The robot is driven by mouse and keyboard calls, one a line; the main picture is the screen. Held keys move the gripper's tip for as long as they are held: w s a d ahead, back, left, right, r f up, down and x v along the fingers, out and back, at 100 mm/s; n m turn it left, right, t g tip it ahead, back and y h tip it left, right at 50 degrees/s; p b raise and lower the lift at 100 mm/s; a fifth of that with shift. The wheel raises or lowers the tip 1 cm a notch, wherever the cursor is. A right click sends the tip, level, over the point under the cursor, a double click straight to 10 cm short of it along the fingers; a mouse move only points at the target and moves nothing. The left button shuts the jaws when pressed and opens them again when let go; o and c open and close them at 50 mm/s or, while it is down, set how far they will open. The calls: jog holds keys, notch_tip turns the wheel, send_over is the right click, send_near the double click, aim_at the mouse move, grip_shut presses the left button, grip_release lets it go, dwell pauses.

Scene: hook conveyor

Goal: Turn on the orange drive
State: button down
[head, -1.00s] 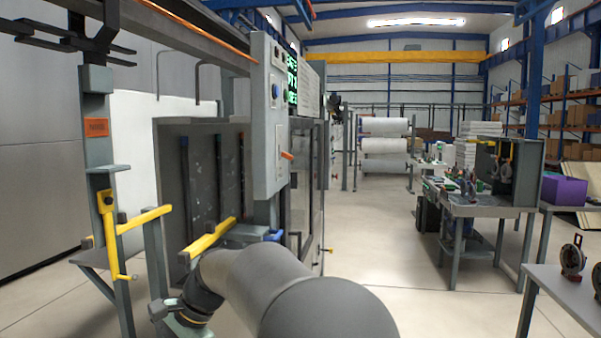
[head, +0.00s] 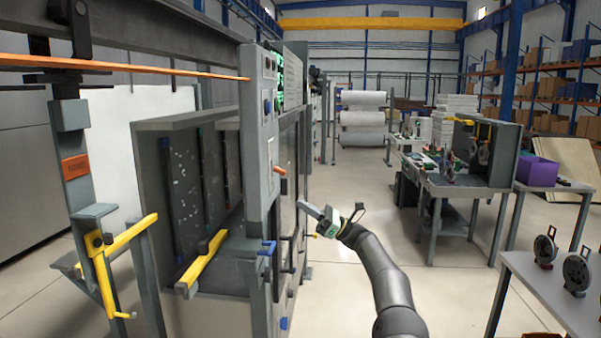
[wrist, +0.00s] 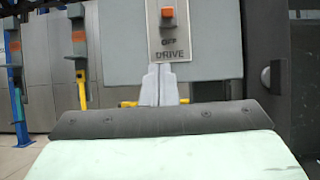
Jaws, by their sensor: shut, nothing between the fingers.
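The orange drive switch (head: 280,170) sticks out from the side of the grey control cabinet in the head view. In the wrist view the orange switch (wrist: 167,14) is near the top edge, on a light plate (wrist: 168,38) marked OFF and DRIVE; the plate above the switch is cut off. My gripper (head: 303,206) is shut and empty, to the right of and below the switch, apart from it. In the wrist view my gripper's fingertips (wrist: 159,82) are together just below the DRIVE lettering.
The grey cabinet (head: 257,150) carries a green display (head: 291,78) and buttons. Yellow bars (head: 204,256) stick out at the booth opening on the left. A workbench (head: 450,188) stands to the right. Open floor (head: 350,270) lies between the cabinet and the benches.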

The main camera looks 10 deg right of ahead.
aim_at(280, 171)
jog(key=d, duration=0.1)
jog(key=d+t, duration=0.1)
jog(key=shift+w+d+m+y, duration=0.15)
jog(key=shift+d+m+y, duration=0.15)
jog(key=shift+y, duration=0.1)
jog(key=p+x, duration=0.5)
jog(key=x, duration=0.5)
jog(key=shift+p, duration=0.35)
jog(key=shift+a, duration=0.15)
